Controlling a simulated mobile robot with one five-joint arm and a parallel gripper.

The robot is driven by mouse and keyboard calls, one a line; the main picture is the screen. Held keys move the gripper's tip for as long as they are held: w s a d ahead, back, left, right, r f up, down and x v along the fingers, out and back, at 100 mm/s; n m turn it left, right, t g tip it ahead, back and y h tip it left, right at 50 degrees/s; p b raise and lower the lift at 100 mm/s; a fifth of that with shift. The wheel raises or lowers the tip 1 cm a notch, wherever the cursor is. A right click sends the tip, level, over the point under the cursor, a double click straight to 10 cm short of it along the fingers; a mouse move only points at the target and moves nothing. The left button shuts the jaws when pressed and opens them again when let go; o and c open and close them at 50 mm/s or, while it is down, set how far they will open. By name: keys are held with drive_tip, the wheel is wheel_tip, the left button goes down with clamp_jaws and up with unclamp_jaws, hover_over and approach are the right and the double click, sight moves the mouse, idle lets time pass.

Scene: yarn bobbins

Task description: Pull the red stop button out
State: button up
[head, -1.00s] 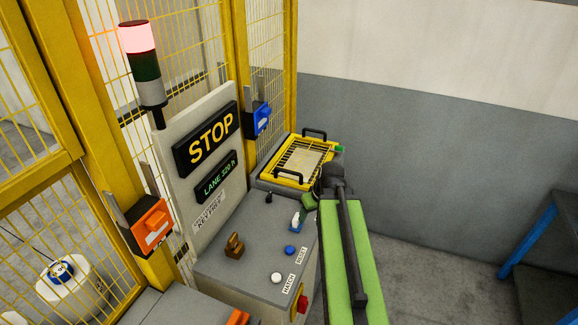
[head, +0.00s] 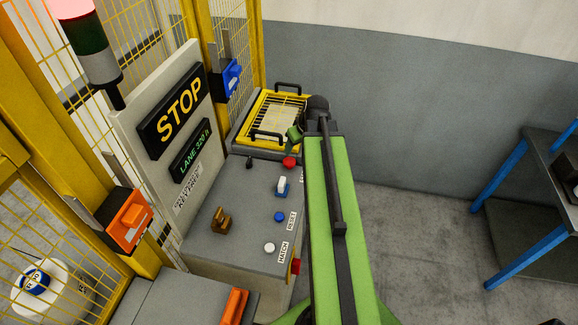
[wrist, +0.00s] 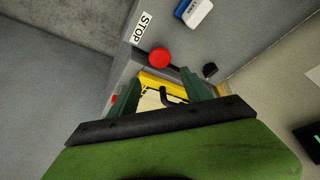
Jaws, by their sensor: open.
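The red stop button (head: 289,161) is a round red cap on the far right part of the grey console top. In the wrist view the red button (wrist: 159,57) shows beside a white STOP label (wrist: 142,27). My gripper (wrist: 159,76) is open, with its two green fingers apart and nothing between them. In that view the button appears just past the fingertips, roughly centred between them; I see no contact. In the head view my gripper (head: 294,136) shows only partly, near the button, at the end of my green arm.
The console also bears a white-and-blue switch (head: 282,185), a blue reset button (head: 279,217), a white hatch button (head: 269,247) and a brass key-like knob (head: 220,220). A yellow-framed grille with black handles (head: 277,118) lies behind. A sign panel (head: 180,107) stands left.

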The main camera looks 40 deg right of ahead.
sight(290, 161)
drive_tip(key=b+x, duration=0.9)
drive_tip(key=x, duration=0.2)
drive_tip(key=shift+f, duration=0.45)
drive_tip(key=shift+r, duration=0.1)
clamp_jaws()
